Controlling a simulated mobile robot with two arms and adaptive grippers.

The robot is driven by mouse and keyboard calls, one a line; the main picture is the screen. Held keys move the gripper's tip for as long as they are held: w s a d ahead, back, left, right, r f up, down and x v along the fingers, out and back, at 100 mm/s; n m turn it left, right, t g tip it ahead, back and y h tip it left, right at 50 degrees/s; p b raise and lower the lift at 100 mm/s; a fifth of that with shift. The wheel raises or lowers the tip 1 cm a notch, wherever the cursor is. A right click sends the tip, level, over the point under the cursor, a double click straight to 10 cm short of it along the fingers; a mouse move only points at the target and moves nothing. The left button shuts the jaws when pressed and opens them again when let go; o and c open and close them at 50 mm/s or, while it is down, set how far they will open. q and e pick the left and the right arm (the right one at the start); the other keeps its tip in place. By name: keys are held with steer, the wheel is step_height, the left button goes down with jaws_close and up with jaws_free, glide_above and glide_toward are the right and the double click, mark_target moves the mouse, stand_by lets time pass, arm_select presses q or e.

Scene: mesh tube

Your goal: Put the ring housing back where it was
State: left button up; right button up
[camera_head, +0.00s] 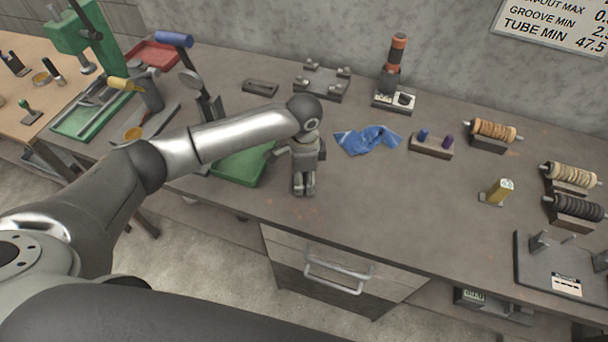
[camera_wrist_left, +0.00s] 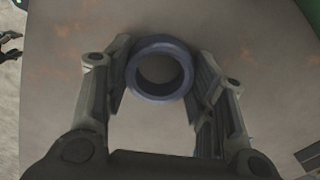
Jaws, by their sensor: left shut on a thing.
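The ring housing (camera_wrist_left: 160,96) is a dark blue-grey ring with an open bore, seen between my fingertips in the left wrist view. My left gripper (camera_wrist_left: 160,82) is shut on it, with one finger on each side. In the head view my left gripper (camera_head: 304,190) points down over the front middle of the workbench (camera_head: 380,222). The ring is not distinguishable there. I cannot tell whether it touches the bench top.
A blue cloth (camera_head: 367,140) and a block with two coloured plugs (camera_head: 432,143) lie to the right. The bench front-centre is clear.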

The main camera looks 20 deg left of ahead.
arm_select(q)
steer(key=shift+f, duration=0.1)
arm_select(e)
steer(key=shift+a, duration=0.3)
arm_select(q)
steer(key=o, duration=1.3)
arm_select(e)
steer(key=shift+s, duration=0.15)
arm_select(q)
steer(key=shift+r, duration=0.2)
step_height(320, 180, up, 12)
steer(key=shift+f+b, duration=0.1)
steer(key=shift+b, duration=0.8)
arm_select(e)
steer(key=shift+d+f, duration=0.25)
steer(key=shift+f, duration=0.65)
steer(key=shift+a, duration=0.1)
